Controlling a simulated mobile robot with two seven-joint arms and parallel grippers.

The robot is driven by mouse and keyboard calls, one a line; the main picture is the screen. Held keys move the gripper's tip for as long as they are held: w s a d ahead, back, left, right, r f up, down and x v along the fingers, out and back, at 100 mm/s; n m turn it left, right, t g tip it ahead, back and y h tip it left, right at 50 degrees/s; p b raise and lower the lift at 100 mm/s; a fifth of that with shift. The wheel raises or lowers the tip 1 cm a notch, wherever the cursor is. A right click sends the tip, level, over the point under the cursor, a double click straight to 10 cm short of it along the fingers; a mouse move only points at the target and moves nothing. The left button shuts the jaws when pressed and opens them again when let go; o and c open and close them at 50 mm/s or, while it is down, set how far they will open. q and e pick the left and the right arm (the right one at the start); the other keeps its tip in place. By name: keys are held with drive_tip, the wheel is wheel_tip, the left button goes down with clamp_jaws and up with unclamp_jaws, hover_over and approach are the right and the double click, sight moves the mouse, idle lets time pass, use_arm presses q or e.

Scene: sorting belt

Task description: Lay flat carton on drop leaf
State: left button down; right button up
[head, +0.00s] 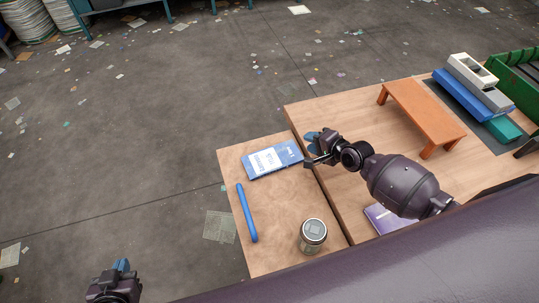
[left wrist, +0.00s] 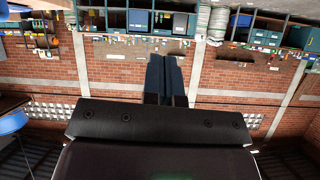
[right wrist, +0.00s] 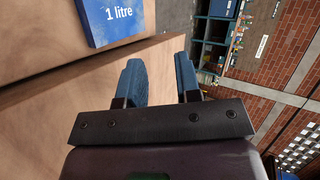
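A flat blue and white carton (head: 272,160) lies on the drop leaf (head: 280,205), near its far edge and close to the seam with the main table. Its "1 litre" print shows in the right wrist view (right wrist: 112,20). My right gripper (head: 310,149) is just to the right of the carton, over the seam. Its fingers (right wrist: 160,80) are apart with nothing between them, and the carton lies outside them. My left gripper (head: 121,266) is low at the left, away from the table. Its fingers (left wrist: 165,75) are together and empty.
A blue rod (head: 247,212) and a metal tin (head: 313,236) stand or lie on the leaf. On the main table (head: 350,120) are an orange bench (head: 425,112), a purple flat item (head: 390,218), stacked blocks (head: 470,85) and a green crate (head: 520,75). Floor litter surrounds the table.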

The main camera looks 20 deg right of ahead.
use_arm(q)
drive_tip(key=shift+f, duration=0.15)
